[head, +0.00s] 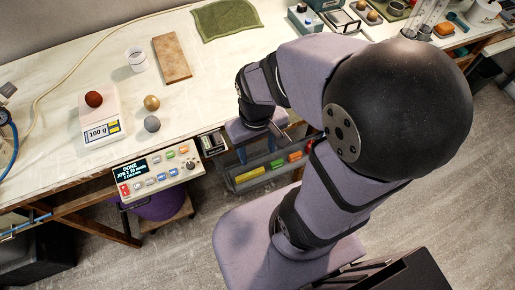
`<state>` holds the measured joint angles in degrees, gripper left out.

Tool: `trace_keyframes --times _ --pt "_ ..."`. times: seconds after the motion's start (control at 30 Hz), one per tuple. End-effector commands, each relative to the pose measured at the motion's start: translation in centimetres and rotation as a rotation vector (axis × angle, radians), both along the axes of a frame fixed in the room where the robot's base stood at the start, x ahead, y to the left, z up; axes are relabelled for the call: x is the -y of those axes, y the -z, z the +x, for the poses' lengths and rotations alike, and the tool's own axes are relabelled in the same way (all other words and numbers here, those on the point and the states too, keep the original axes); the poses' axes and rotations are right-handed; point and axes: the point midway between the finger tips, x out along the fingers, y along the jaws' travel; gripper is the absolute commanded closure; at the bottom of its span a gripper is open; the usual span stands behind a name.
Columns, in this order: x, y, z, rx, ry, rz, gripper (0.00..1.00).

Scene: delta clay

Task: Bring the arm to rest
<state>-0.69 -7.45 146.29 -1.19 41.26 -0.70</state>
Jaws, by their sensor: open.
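My arm rises from the lower middle of the head view, bends at a large black joint on the right and reaches back left to the table's front edge. My gripper (264,132) hangs by that edge, above a grey rack. Its jaws are small and partly hidden by my own wrist; they are open, and I see nothing held. A brown-red ball (94,99) sits on a white scale (101,114) that reads 100 g. A gold ball (152,102) and a grey ball (152,124) lie on the table, apart from my gripper.
The white table (205,95) has free room left of my wrist. A control panel (158,172) showing DONE is at its front edge. The rack (232,176) holds coloured blocks. A white cup (137,60), wooden board (171,57) and green cloth (226,19) lie farther back.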

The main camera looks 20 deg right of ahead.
Motion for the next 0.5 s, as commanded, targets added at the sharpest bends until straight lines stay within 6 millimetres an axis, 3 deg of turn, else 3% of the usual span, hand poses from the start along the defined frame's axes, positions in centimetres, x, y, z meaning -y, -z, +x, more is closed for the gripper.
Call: trace_keyframes --times 0.37,0.5 --pt "0.0 -0.1 -0.2 0.002 0.039 0.014 0.46" --pt "-0.1 -1.4 -0.2 0.002 0.037 0.013 0.46"
